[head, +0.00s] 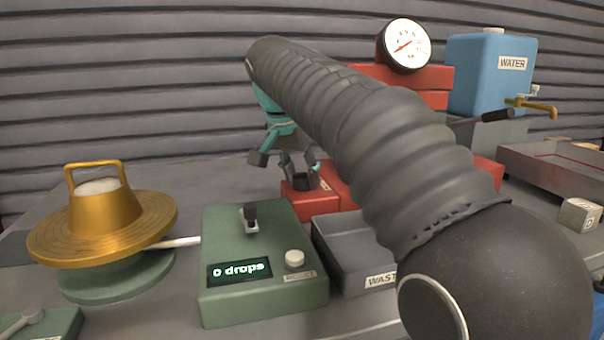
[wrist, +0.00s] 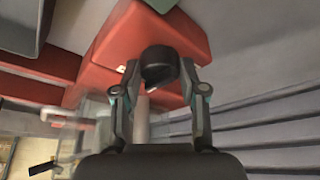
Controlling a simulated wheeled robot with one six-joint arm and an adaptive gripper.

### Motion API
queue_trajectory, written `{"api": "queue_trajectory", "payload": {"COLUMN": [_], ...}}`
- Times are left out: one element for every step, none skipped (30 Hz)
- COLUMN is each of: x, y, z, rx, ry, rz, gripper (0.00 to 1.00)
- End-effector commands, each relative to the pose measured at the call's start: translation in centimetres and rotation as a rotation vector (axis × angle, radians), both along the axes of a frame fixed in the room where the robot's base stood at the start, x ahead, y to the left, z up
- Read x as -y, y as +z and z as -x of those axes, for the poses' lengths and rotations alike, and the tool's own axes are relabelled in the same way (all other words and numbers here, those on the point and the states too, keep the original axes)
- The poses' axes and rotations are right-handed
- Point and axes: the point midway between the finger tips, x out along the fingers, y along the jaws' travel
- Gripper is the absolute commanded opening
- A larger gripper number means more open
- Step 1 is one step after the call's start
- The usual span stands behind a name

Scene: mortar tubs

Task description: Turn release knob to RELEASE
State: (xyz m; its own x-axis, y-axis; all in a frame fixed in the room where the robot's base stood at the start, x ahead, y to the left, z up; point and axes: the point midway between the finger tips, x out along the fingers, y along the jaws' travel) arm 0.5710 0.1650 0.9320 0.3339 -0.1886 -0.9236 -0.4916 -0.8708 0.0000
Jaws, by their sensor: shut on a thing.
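The release knob is a dark round knob (wrist: 160,62) on the red apparatus (wrist: 190,35) in the wrist view. My gripper (wrist: 160,76) has one finger on each side of the knob and is shut on it. In the head view my gripper (head: 297,172) reaches down to the low red block (head: 310,207) at the apparatus's left end, where the knob is mostly hidden by the fingers. A small pale label (head: 324,185) is beside it, too small to read. The knob's pointing direction cannot be made out.
A green counter box (head: 262,300) reading "0 drops" and a grey waste tray (head: 350,277) stand in front. A brass mould (head: 100,215) is at left. A gauge (head: 404,46) and blue water tank (head: 480,75) stand behind. My arm hides the middle.

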Motion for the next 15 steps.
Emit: {"api": "queue_trajectory", "payload": {"x": [-0.05,-0.05,-0.05,-0.05,-0.04,-0.04,-0.04,-0.04,-0.04,-0.04,-0.04,-0.04,-0.04,-0.04,-0.03], "y": [-0.17,-0.18,-0.18,-0.18,-0.18,-0.18,-0.18,-0.19,-0.19,-0.19,-0.19,-0.19,-0.20,-0.19,-0.19], "z": [0.03,0.02,0.03,0.03,0.04,0.04,0.04,0.03,0.03,0.03,0.03,0.03,0.03,0.03,0.02], "rx": [-0.005,-0.005,-0.005,-0.005,-0.005,-0.005,-0.005,-0.005,-0.005,-0.005,-0.005,-0.005,-0.005,-0.005,-0.005], "ry": [-0.003,-0.006,-0.007,-0.007,-0.007,-0.007,-0.007,-0.007,-0.007,-0.007,-0.007,-0.007,-0.007,-0.007,-0.007], "rz": [0.001,0.001,0.000,0.000,0.000,0.000,0.000,0.000,0.000,0.000,0.000,0.000,0.000,0.000,0.000], "gripper": [0.07,0.07,0.07,0.07,0.07,0.07,0.07,0.07,0.07,0.07,0.07,0.07,0.44,0.52,0.62]}}
